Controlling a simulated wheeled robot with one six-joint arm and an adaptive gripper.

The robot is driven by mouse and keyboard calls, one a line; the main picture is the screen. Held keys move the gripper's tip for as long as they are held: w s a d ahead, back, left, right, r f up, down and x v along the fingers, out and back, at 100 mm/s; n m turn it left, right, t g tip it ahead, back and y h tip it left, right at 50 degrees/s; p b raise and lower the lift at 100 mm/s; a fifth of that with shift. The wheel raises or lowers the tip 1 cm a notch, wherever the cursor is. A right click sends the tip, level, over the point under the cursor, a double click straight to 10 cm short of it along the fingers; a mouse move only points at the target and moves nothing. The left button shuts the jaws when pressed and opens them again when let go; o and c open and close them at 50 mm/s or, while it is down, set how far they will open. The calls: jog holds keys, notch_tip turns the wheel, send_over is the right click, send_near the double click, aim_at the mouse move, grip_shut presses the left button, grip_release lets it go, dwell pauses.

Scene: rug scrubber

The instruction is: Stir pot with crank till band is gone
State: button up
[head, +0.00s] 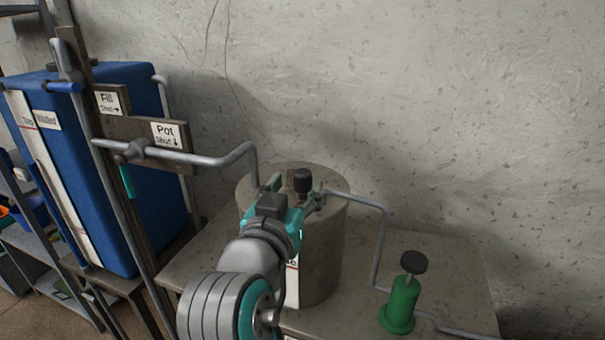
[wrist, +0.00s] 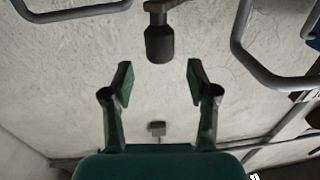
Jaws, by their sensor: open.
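The grey-brown pot (head: 322,262) stands on the table near the wall. The crank's black handle knob (head: 302,181) stands up above the pot's top; the rest of the crank is mostly hidden by my gripper. My gripper (head: 295,190) is over the pot, its fingers apart near the knob. In the wrist view the knob (wrist: 159,44) is centred just beyond the open fingertips (wrist: 160,80), with nothing between them. A white strip with a red mark (head: 292,286) on the pot's front is partly hidden by my arm. I cannot make out a band.
A metal pipe (head: 200,157) enters the pot from the left and another (head: 380,235) leaves on the right. A green valve with a black knob (head: 402,300) stands front right. A blue tank (head: 85,165) and signs (head: 167,134) are at left. The table's right side is mostly clear.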

aim_at(300, 178)
jog(key=shift+x, duration=2.65)
grip_shut()
